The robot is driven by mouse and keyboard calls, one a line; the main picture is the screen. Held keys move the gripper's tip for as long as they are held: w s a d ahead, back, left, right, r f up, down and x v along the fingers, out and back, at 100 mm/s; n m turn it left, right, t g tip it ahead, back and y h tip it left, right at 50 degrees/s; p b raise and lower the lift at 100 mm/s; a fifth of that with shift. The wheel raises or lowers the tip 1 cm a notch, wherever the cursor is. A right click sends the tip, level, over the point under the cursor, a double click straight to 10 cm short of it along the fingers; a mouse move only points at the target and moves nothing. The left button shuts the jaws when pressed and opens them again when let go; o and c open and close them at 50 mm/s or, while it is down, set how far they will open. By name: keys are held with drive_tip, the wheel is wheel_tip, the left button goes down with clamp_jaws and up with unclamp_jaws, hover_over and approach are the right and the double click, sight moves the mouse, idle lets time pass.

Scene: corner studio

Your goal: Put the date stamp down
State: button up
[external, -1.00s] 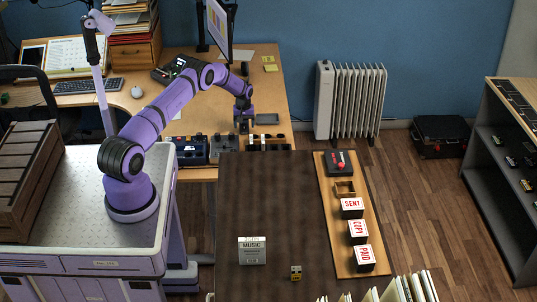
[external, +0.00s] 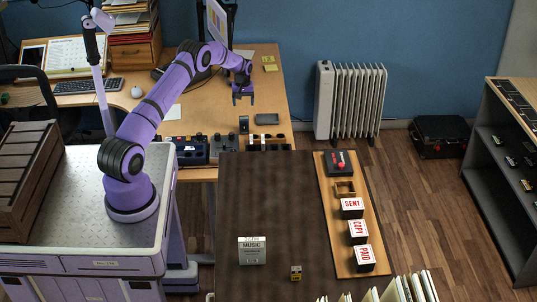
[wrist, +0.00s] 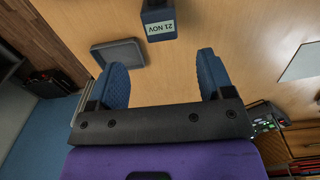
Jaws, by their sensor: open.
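The date stamp (external: 243,124) stands upright on the wooden desk, just left of a flat dark grey tray (external: 267,119). In the wrist view the stamp (wrist: 158,22) shows its "21 NOV" label, cut by the top edge, with the tray (wrist: 118,53) beside it. My gripper (external: 243,98) is open and empty, raised above the stamp and apart from it. In the wrist view its two blue finger pads (wrist: 163,72) stand wide apart with only bare desk between them.
On the desk (external: 262,85) stand a blue box (external: 195,150) and a row of small dark items in front of the stamp. A monitor (external: 218,25) stands behind my arm. Stamps marked SENT, COPY and PAID sit on a wooden board (external: 345,255) on the dark table.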

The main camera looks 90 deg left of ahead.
drive_tip(key=w+d+r+m, duration=0.2)
drive_tip(key=w+d+r, duration=0.5)
drive_tip(key=r, duration=0.4)
drive_tip(key=w+d+r+m+t+y, duration=0.1)
drive_tip(key=w+d+r+m, duration=0.15)
drive_tip(key=d+r, duration=1.05)
drive_tip(key=w+d+r+m+t, duration=0.15)
drive_tip(key=d+r+m, duration=0.25)
drive_tip(key=d+r, duration=1)
drive_tip(key=s+d+r+m, duration=0.1)
drive_tip(key=s+d+r, duration=0.1)
drive_tip(key=s+d, duration=0.35)
drive_tip(key=s+d+r+m+t, duration=0.1)
drive_tip(key=s+d+r+m, duration=0.1)
drive_tip(key=d, duration=0.7)
drive_tip(key=s+d+r+m, duration=0.1)
drive_tip(key=s+d+r, duration=0.15)
drive_tip(key=d, duration=0.55)
drive_tip(key=s+d+f+m+t, duration=0.1)
drive_tip(key=s+d+f+m, duration=0.1)
drive_tip(key=s+d, duration=0.4)
drive_tip(key=s+d+f+m+h, duration=0.1)
drive_tip(key=s+d, duration=0.6)
drive_tip(key=s, duration=0.7)
drive_tip(key=shift+f+m+t, duration=0.35)
drive_tip(key=shift+f+m, duration=0.2)
drive_tip(key=shift+m, duration=0.7)
